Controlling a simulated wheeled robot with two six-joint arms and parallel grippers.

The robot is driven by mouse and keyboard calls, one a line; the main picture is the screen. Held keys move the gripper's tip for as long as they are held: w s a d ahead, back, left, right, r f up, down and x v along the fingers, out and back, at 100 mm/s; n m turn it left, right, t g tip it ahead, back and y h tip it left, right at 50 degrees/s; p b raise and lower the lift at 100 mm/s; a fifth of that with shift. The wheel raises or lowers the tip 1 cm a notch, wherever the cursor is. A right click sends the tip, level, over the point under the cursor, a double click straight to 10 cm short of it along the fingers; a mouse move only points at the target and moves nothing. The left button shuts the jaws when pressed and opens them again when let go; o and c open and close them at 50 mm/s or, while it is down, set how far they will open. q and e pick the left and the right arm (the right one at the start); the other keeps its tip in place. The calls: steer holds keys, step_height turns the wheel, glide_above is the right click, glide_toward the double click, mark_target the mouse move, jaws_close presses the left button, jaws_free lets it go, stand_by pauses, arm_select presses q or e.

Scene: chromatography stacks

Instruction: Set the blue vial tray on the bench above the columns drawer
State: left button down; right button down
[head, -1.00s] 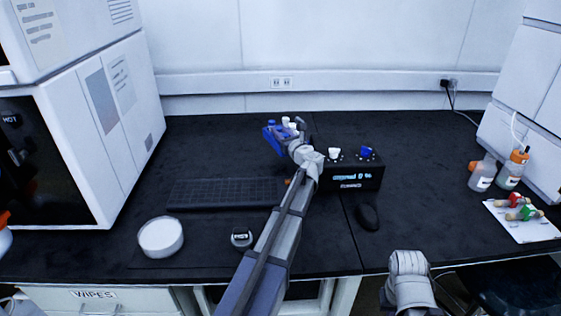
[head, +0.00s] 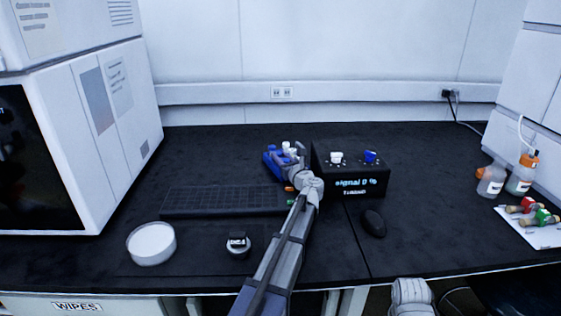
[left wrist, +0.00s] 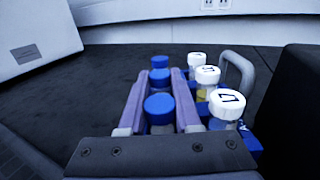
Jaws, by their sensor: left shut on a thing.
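The blue vial tray (head: 270,160) is behind the keyboard's right end, left of the black display box, in the head view. It carries several vials with white and blue caps. My left gripper (head: 298,160) is shut on the tray; in the left wrist view its two fingers (left wrist: 158,100) lie on either side of blue-capped vials. White-capped vials (left wrist: 208,75) and a grey handle (left wrist: 240,68) show right of the fingers. I cannot tell whether the tray touches the bench. A drawer labelled WIPES (head: 77,306) is at lower left; no columns label is readable.
A keyboard (head: 220,201), a white round dish (head: 151,243), a small dark-bodied jar (head: 237,245) and a mouse (head: 373,223) lie on the black bench. The display box (head: 350,172) stands close right of my gripper. Orange-capped bottles (head: 522,172) are at right.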

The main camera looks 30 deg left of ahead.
arm_select(q)
steer(key=c, duration=1.1)
jaws_free()
steer(key=shift+f, duration=0.15)
steer(key=o, duration=0.5)
steer(key=shift+r, duration=0.2)
